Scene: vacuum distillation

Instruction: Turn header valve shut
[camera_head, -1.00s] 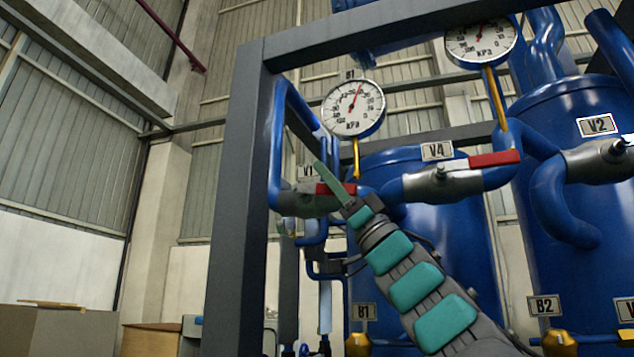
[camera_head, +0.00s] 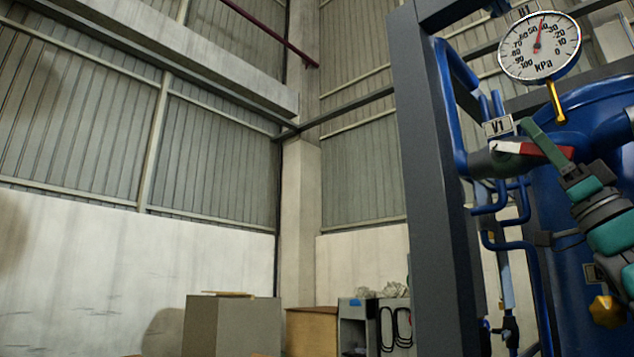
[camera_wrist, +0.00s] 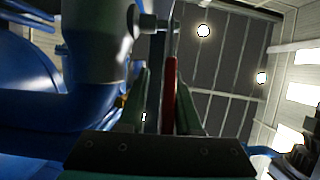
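The valve labelled V1 (camera_head: 485,162) sits on the blue pipework at the right of the head view. Its lever handle (camera_head: 562,151) is red and lies roughly level, with a pale left part. I cannot tell from the labels whether V1 is the header valve. My gripper (camera_head: 531,127) has green fingers and reaches in from the lower right, at the handle. In the wrist view my gripper (camera_wrist: 162,75) has its fingers apart, with the red handle (camera_wrist: 170,95) between them. The handle is nearer the right finger, and a gap shows on its left.
A dark frame post (camera_head: 430,180) stands just left of V1. A pressure gauge (camera_head: 540,48) labelled B1 is above it. Thin blue pipes (camera_head: 520,245) run below, beside a blue tank (camera_head: 595,110). Boxes (camera_head: 235,325) stand by the far wall, with open space at left.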

